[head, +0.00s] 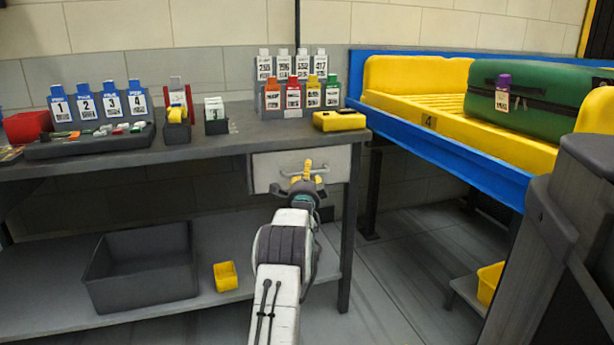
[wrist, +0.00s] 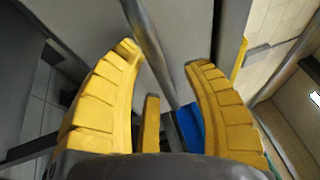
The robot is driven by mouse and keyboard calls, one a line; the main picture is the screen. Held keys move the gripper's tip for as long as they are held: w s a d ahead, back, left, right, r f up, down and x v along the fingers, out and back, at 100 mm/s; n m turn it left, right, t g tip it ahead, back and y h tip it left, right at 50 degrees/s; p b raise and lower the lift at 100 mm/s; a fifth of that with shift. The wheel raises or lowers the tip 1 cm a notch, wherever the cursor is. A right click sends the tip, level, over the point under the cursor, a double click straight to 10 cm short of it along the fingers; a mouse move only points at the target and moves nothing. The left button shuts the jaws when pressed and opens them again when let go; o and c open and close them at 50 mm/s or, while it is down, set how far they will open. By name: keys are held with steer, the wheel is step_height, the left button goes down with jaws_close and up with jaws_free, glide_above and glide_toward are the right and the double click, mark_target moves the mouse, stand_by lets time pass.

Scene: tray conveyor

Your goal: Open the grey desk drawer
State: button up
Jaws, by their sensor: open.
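The grey desk drawer (head: 268,177) is under the right end of the desk, and its front looks flush with the desk frame. Its bar handle (head: 290,174) is partly hidden behind my gripper (head: 307,170), which is right in front of it. In the wrist view, my gripper (wrist: 163,55) has its two yellow fingers spread apart. The handle bar (wrist: 150,38) runs slantwise between the fingertips, in front of the drawer face (wrist: 180,22). I cannot tell whether a finger touches the bar.
The desk (head: 220,146) holds tag racks, trays and a yellow device (head: 339,121). On the lower shelf are a dark bin (head: 145,275) and a small yellow box (head: 226,276). A blue-edged conveyor (head: 450,155) with a green suitcase (head: 545,105) stands at right. Open floor lies between.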

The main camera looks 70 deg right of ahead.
jaws_close()
stand_by(0.3)
stand_by(0.3)
